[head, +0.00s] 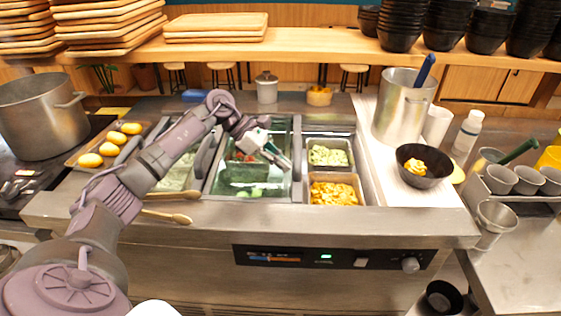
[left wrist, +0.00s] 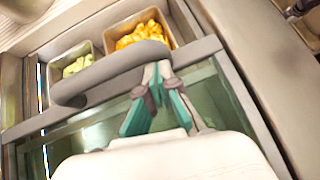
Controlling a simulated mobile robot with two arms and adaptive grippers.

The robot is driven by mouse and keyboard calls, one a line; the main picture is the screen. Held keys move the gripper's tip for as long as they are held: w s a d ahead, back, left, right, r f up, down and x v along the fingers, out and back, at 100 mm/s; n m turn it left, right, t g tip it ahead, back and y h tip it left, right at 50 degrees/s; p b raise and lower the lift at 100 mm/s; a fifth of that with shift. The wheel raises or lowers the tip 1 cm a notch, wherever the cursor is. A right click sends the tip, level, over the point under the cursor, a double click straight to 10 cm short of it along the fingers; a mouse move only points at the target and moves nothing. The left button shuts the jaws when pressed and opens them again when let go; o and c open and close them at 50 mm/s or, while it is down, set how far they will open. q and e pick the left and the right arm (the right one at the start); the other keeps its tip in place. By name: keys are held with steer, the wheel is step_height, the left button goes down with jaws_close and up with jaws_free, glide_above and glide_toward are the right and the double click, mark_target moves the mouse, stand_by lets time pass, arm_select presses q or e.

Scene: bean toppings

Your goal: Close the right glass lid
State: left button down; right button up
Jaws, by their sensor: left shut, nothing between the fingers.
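The right glass lid (head: 233,178) lies over the middle of the topping counter, with containers showing dimly through its greenish glass. In the left wrist view its grey curved handle (left wrist: 105,72) crosses in front of the gripper, along the frame near the uncovered containers. My left gripper (head: 284,162) is over the glass, close beside this handle. In the left wrist view the left gripper (left wrist: 157,70) has its fingers together with nothing between them, tips at the handle; I cannot tell whether they touch it. My right gripper is not in view.
Right of the lid, containers of green topping (head: 328,153) and yellow topping (head: 335,192) are uncovered. A steel pot (head: 402,112) and a black bowl (head: 424,178) stand further right. Wooden spoons (head: 170,216) lie on the counter's front left edge.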

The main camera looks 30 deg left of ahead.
arm_select(q)
steer(key=w+d+b, duration=0.2)
steer(key=w+d, duration=0.3)
steer(key=d, duration=0.3)
steer(key=w+d+b, duration=0.1)
steer(key=w+d, duration=0.4)
steer(key=d, duration=0.4)
steer(key=shift+w+d+b, duration=0.25)
steer(key=shift+w+b, duration=0.1)
steer(key=shift+r, duration=0.15)
